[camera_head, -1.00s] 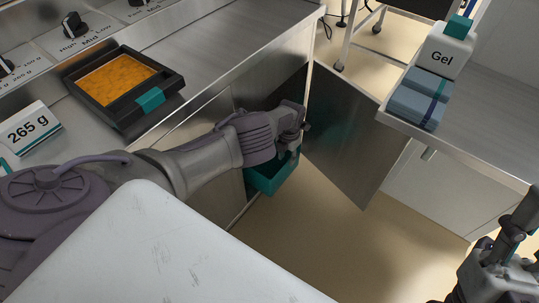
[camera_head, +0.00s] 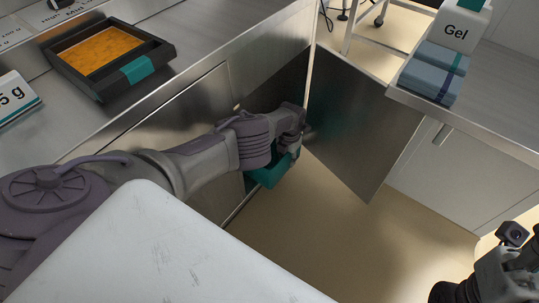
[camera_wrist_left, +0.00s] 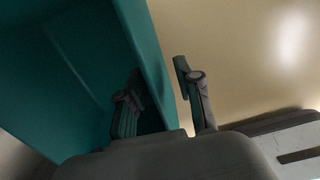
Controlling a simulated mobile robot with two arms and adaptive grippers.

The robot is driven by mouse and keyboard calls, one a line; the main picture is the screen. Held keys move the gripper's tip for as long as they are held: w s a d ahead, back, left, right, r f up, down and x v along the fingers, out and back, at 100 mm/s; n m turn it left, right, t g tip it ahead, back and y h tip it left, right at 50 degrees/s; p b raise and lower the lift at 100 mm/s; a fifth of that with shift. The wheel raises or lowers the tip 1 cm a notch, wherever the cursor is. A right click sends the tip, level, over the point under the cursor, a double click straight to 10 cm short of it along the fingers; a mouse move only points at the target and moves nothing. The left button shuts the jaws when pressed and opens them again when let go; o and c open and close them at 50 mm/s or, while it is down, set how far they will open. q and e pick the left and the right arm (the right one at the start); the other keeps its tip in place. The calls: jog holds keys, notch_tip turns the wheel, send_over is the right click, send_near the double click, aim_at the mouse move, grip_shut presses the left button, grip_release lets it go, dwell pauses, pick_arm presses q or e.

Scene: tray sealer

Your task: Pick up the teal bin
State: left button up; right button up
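The teal bin (camera_head: 268,177) sits low at the open cabinet, mostly hidden behind my left arm in the head view. In the left wrist view, the bin (camera_wrist_left: 75,75) fills the left side, and its wall runs down toward the gripper. My left gripper (camera_head: 292,146) is at the bin. In the wrist view, the left gripper (camera_wrist_left: 160,90) has one finger inside the bin and one outside, around the wall. A strip of floor shows between the wall and the outer finger, so it is open. My right gripper is partly visible at the lower right; its fingers are unclear.
An open cabinet door (camera_head: 362,125) stands right of the bin. A counter (camera_head: 190,45) above holds a black tray (camera_head: 110,82) with orange food. A right-hand counter (camera_head: 500,100) holds blue packs (camera_head: 432,72) and a Gel box (camera_head: 461,27). Beige floor lies below.

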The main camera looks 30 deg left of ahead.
pick_arm(q)
grip_shut()
jog(key=shift+r, duration=0.1)
dwell(0.3)
